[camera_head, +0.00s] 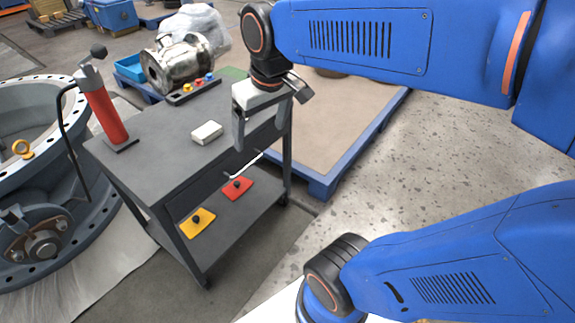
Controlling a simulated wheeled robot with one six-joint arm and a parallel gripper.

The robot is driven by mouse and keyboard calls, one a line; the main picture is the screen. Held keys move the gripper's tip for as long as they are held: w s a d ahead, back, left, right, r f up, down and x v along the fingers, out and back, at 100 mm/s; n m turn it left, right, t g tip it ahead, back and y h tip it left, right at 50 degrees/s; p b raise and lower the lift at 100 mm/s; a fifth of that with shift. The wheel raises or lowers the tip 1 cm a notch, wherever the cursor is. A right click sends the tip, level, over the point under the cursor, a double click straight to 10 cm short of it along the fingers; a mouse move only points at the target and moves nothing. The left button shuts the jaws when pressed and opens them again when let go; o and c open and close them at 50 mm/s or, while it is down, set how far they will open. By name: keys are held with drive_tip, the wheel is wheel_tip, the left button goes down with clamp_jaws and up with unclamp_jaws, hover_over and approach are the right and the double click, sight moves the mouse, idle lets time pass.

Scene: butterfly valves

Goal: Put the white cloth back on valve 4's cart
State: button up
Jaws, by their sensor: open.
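A small white folded piece (207,132), which looks like the white cloth, lies on the dark grey top of a cart (165,148). My gripper (261,137) is at the right edge of the cart top, to the right of the white piece and apart from it. Its two fingers point down and are open, with nothing seen between them. No number shows on the cart or the valve, so I cannot tell whether this is valve 4's cart.
A large grey valve (50,215) stands left of the cart. A red cylindrical tool (106,117) and a rack of coloured knobs (195,87) are on the cart top. Yellow (198,224) and red (237,189) plates lie on the lower shelf. A blue-edged pallet (345,150) stands behind right.

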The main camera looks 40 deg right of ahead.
drive_tip(key=s+d+f+m+t, duration=0.1)
drive_tip(key=s+f, duration=0.4)
drive_tip(key=s, duration=0.4)
drive_tip(key=shift+f, duration=0.25)
drive_tip(key=shift+d, duration=0.1)
idle(0.8)
